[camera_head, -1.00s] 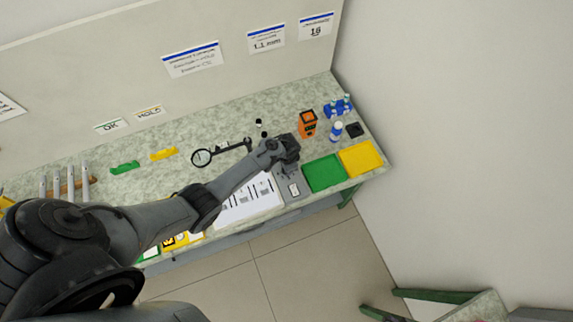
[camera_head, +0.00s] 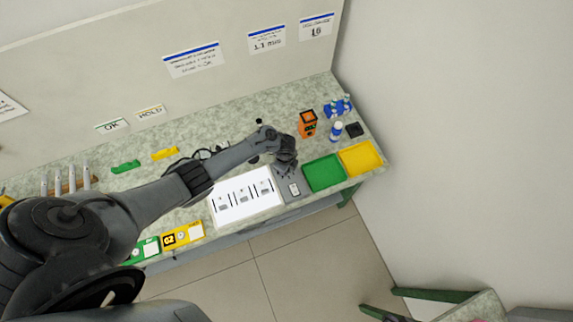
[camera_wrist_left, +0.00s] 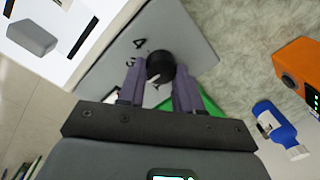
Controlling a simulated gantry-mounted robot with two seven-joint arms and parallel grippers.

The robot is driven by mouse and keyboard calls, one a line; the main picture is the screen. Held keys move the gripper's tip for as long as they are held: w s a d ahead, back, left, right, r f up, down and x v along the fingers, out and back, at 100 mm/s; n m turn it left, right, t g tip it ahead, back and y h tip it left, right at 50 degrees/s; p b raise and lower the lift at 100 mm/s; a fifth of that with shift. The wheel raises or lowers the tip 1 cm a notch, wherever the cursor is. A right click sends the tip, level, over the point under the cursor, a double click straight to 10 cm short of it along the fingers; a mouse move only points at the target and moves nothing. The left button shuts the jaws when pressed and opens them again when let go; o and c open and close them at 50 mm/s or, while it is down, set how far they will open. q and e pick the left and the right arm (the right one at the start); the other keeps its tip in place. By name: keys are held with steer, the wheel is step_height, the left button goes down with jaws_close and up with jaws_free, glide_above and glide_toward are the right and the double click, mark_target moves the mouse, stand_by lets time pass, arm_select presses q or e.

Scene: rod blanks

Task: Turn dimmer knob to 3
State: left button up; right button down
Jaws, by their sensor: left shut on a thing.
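The dark round dimmer knob (camera_wrist_left: 160,66) sits on a grey control panel (camera_wrist_left: 198,38), which also shows in the head view (camera_head: 291,189). My left gripper (camera_wrist_left: 159,84) is shut on the knob, one finger on each side of it. A printed 4 shows on the panel beside the knob. In the head view my left gripper (camera_head: 287,168) is over the panel's back part and hides the knob. My right gripper is in neither view.
A white board with printed cards (camera_head: 243,213) lies left of the panel, green (camera_head: 323,173) and yellow (camera_head: 361,158) trays right of it. An orange device (camera_head: 307,123) and a blue-and-white bottle (camera_head: 336,129) stand behind the trays. My arm partly covers a magnifier.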

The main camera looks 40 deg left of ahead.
arm_select(q)
steer(key=m+b, duration=0.1)
steer(key=m, duration=0.3)
steer(key=shift+f+m, duration=0.15)
steer(key=shift+m, duration=0.15)
steer(key=shift+s+m+b, duration=0.1)
steer(key=shift+m+b, duration=0.75)
steer(key=shift+m, duration=0.45)
steer(key=o, duration=1)
steer(key=shift+o, duration=0.2)
steer(key=shift+r, duration=0.2)
step_height(320, 180, up, 11)
steer(key=p, duration=0.2)
steer(key=shift+s+a+f, duration=0.15)
steer(key=shift+s, duration=0.15)
